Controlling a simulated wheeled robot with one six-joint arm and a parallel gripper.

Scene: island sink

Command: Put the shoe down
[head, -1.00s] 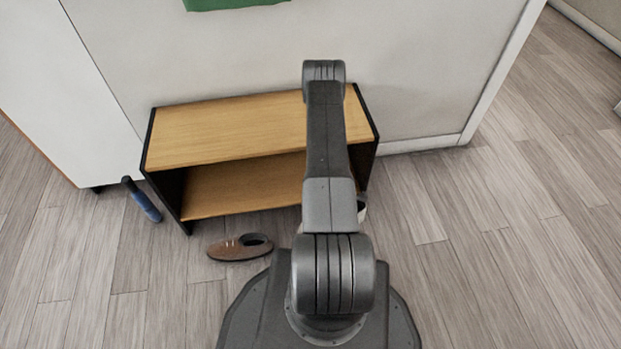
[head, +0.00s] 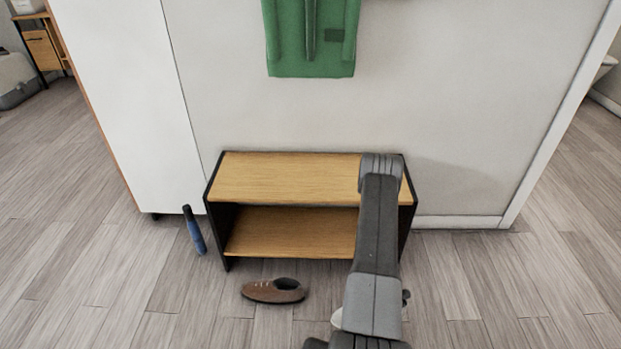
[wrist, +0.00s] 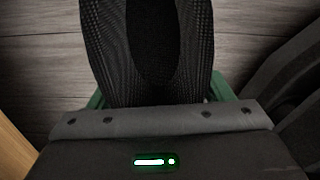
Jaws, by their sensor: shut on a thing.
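A dark mesh shoe (wrist: 192,80) fills the upper middle of the wrist view, with its opening facing the camera. My gripper (wrist: 158,98) is shut on it, with green finger parts showing at both sides of the shoe. The fingertips are hidden by the shoe. In the head view my arm covers the gripper and most of the held shoe; a small pale piece, perhaps its sole, shows left of the arm (head: 336,318). A brown shoe (head: 262,292) lies on the floor in front of the shoe rack, left of my arm.
The low wooden shoe rack (head: 280,180) with black sides stands against the wall; its visible shelves are empty. A blue-and-black object (head: 195,232) leans by its left side. Floor (head: 480,280) at the right is clear.

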